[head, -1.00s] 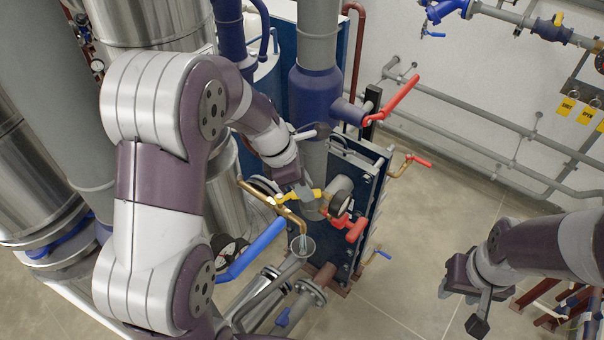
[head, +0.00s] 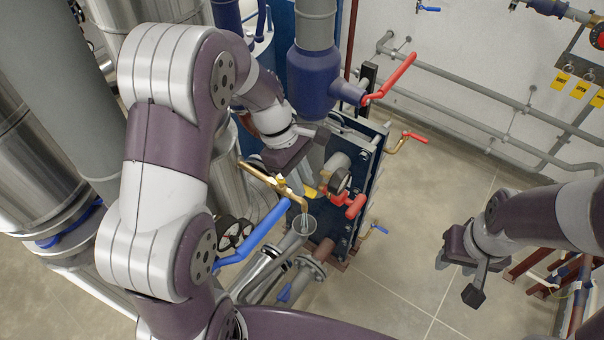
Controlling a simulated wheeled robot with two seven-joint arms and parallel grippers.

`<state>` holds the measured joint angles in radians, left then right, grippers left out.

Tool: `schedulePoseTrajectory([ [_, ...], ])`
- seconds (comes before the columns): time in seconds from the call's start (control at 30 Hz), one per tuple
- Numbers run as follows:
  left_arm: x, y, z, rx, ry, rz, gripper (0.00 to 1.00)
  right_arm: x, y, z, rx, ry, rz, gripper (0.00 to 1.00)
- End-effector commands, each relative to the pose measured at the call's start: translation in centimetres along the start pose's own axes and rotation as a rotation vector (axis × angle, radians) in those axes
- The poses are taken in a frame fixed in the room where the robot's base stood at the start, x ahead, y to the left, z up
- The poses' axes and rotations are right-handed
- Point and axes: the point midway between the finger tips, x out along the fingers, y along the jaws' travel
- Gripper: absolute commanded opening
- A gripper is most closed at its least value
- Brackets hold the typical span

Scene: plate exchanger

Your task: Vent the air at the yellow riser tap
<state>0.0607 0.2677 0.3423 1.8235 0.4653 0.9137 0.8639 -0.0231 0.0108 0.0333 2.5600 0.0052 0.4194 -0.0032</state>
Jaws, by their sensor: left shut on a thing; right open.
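The yellow riser tap (head: 310,192) sits on a brass pipe (head: 262,176) in front of the plate exchanger, partly hidden by my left gripper. The pipe's down-turned spout (head: 303,205) is above an open grey funnel (head: 303,226). A pale streak shows in the funnel; I cannot tell whether it is water. My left gripper (head: 308,178) is shut at the yellow lever; its fingertips are mostly hidden. My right gripper (head: 464,270) is open and empty, over the floor at the lower right.
The dark blue plate exchanger (head: 368,185) stands behind the tap. A red lever (head: 390,80), a smaller red handle (head: 355,206) and a long blue lever (head: 256,234) jut out close by. Gauges (head: 230,232) sit left of the funnel.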

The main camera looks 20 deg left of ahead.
Motion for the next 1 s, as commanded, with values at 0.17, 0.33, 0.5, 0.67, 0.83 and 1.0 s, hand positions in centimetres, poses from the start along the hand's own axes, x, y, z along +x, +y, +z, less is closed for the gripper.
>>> schedulePoseTrajectory([
  [0.17,0.61,-0.6,-0.07,0.021,-0.006,-0.028,0.0,0.05,0.0,0.01,0.0,0.0,0.0,0.43],
  [0.33,0.63,-0.64,-0.09,0.028,-0.006,-0.031,0.0,0.05,0.0,0.01,0.0,0.0,0.0,0.43],
  [0.5,0.64,-0.65,-0.09,0.028,-0.005,-0.031,0.0,0.05,0.0,0.01,0.0,0.0,0.0,0.43],
  [0.67,0.6,-0.6,-0.09,0.028,-0.005,-0.029,0.45,0.05,0.0,0.01,0.0,0.0,0.0,0.43],
  [0.83,0.37,-0.42,-0.06,0.028,-0.003,-0.022,0.48,0.0,0.0,0.0,0.0,0.0,0.0,0.43],
  [1.0,0.29,-0.19,-0.06,0.005,-0.002,-0.008,0.48,0.12,0.0,0.01,0.0,0.0,0.0,0.43],
])
